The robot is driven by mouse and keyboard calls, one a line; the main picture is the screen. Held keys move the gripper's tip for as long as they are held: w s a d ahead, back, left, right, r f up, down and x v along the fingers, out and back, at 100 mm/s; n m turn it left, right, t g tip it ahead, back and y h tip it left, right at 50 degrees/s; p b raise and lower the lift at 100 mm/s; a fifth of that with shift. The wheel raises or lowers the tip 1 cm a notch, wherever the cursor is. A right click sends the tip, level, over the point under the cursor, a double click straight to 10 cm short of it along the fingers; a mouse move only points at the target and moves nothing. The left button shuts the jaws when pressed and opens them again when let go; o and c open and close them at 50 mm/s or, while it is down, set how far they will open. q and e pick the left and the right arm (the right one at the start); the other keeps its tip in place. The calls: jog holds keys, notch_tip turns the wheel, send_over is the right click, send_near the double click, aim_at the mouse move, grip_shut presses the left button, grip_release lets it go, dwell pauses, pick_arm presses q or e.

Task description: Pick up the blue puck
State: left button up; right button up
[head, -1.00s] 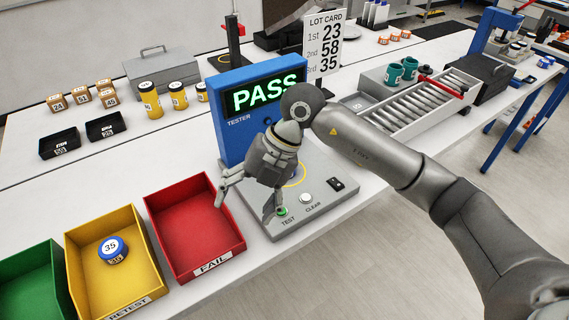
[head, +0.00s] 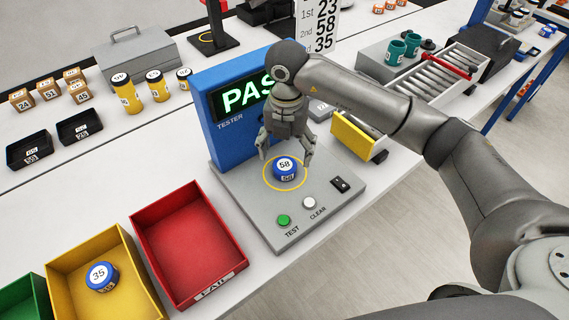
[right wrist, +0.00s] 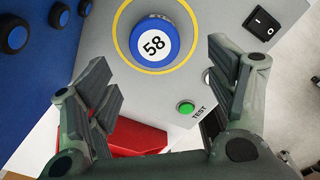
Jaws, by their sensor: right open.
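A blue puck (head: 285,168) with a white top marked 58 sits inside the yellow ring on the grey tester plate (head: 250,205). It also shows in the right wrist view (right wrist: 154,42), ahead of the fingers. My right gripper (head: 286,154) is open and empty, just above and behind that puck, with its fingers spread to either side; I cannot tell if they touch it. Its two fingers flank the lower part of the right wrist view (right wrist: 162,65). Another blue puck (head: 101,277), marked 35, lies in the yellow retest bin (head: 138,272). My left gripper is not in view.
The blue tester screen (head: 205,105) stands behind the plate and reads PASS, partly hidden. Green TEST (head: 284,220) and white CLEAR (head: 309,202) buttons lie at the plate's front. A red FAIL bin (head: 158,215) stands left. A roller tray (head: 425,85) is at right.

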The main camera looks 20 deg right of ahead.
aim_at(285, 165)
jog(key=shift+f, duration=0.4)
jog(key=shift+w+f, duration=0.2)
jog(key=shift+f, duration=0.1)
notch_tip(285, 165, down, 4)
jog(key=shift+w+f+p, duration=0.1)
jog(key=shift+w+p, duration=0.05)
jog(key=shift+p, duration=1.1)
jog(key=shift+f, duration=0.3)
jog(key=shift+w+f, duration=0.1)
jog(key=shift+c, duration=1.4)
jog(key=c, duration=0.9)
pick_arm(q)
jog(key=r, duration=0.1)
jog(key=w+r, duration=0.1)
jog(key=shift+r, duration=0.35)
pick_arm(e)
jog(key=shift+c, duration=0.2)
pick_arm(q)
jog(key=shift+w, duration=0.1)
